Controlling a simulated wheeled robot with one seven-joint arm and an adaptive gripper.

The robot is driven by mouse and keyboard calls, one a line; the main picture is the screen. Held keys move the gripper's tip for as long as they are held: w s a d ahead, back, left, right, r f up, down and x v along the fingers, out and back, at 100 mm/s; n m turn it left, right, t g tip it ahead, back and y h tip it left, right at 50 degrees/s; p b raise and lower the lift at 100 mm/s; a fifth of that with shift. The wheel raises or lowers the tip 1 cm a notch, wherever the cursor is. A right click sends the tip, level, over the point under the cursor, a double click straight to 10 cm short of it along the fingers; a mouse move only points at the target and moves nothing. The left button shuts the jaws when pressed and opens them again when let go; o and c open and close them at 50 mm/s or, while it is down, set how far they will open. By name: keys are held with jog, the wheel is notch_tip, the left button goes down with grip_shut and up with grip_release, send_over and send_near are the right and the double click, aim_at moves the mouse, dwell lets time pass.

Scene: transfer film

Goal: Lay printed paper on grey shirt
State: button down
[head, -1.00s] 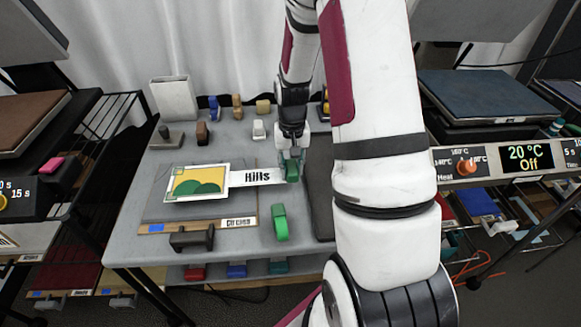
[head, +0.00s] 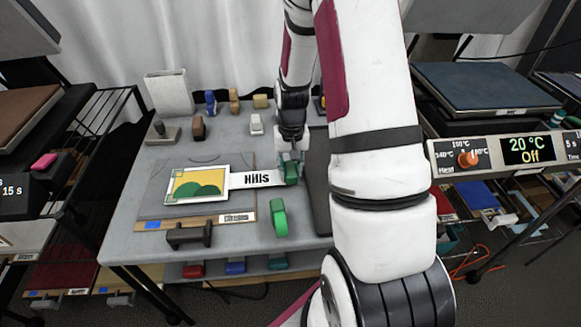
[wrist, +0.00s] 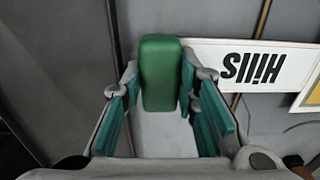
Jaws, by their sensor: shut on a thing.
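The printed paper (head: 201,173) has a yellow ground and green hills, with a white tab (head: 257,179) reading "Hills". It is over the grey shirt (head: 153,200) on the table; I cannot tell whether it touches the cloth. The tab ends at a green block (head: 291,173). My gripper (head: 291,158) is shut on this green block, right of the shirt. In the wrist view the green block (wrist: 161,75) sits between the teal finger pads, with the tab (wrist: 250,66) running off to the right. Part of the print is cut off there.
A wooden strip with a label (head: 190,223) lies along the shirt's front edge. Several small coloured blocks and a white holder (head: 173,92) line the back. A heat press (head: 490,86) stands right.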

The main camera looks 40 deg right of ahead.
jog(key=shift+f+b, duration=0.35)
jog(key=shift+f, duration=0.2)
jog(key=c, duration=1.2)
grip_release()
jog(key=shift+r, duration=0.1)
notch_tip(320, 180, up, 12)
